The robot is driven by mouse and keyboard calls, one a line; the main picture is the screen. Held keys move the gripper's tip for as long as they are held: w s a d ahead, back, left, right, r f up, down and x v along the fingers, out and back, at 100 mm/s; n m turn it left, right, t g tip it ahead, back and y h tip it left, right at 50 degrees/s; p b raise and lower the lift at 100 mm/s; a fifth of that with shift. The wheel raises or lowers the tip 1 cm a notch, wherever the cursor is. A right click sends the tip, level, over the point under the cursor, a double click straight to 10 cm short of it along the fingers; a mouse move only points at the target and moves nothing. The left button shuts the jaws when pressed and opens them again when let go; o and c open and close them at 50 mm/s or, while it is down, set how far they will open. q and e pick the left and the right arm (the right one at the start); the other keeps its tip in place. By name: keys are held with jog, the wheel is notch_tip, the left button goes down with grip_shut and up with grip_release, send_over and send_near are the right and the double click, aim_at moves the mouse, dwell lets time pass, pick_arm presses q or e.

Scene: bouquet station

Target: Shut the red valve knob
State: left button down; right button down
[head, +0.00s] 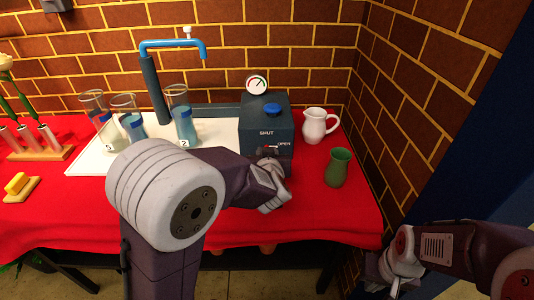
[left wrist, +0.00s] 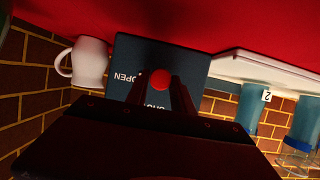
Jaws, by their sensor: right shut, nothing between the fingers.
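The red valve knob (left wrist: 160,79) is on the front of a dark blue box (head: 265,110), marked SHUT above it and OPEN to its right in the head view. There my left gripper (head: 271,157) is at the box front and mostly covers the knob. In the left wrist view its two fingers (left wrist: 160,88) stand apart, one on each side of the knob. I cannot tell whether they press on it. The knob's pointing direction is unclear. My right gripper (head: 390,275) is shut and empty, low at the right, off the table.
A round gauge (head: 257,85) and a blue cap (head: 272,109) top the box. A white jug (head: 319,125) and a green vase (head: 338,167) stand to its right. Glass cylinders (head: 181,118) stand in a white tray (head: 218,132) under a blue tap (head: 172,45) on the left.

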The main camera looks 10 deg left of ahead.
pick_arm(q)
jog(key=shift+f+n+h+b, duration=0.15)
jog(key=shift+n+h+b, duration=0.15)
jog(key=shift+b, duration=0.4)
jog(key=n+h+b, duration=0.1)
jog(key=b, duration=0.3)
jog(key=n+t+b, duration=0.1)
jog(key=n+b, duration=0.1)
jog(key=b, duration=0.2)
jog(key=f+n+h+b, duration=0.1)
jog(key=b, duration=0.3)
jog(key=shift+a+f+n+t+h, duration=0.1)
jog(key=shift+a+n+t+h, duration=0.2)
jog(key=shift+a+n, duration=0.1)
jog(key=n+t+h+b, duration=0.1)
jog(key=n+b, duration=0.2)
jog(key=b, duration=0.6)
jog(key=n+t+h+b, duration=0.1)
jog(key=n+b, duration=0.2)
jog(key=b, duration=0.6)
jog(key=shift+s+t, duration=0.1)
jog(key=shift+t, duration=0.2)
jog(key=shift+r+n+t+b, duration=0.25)
jog(key=shift+n+t+b, duration=0.15)
jog(key=shift+n+b, duration=0.7)
jog(key=c, duration=1.1)
grip_release()
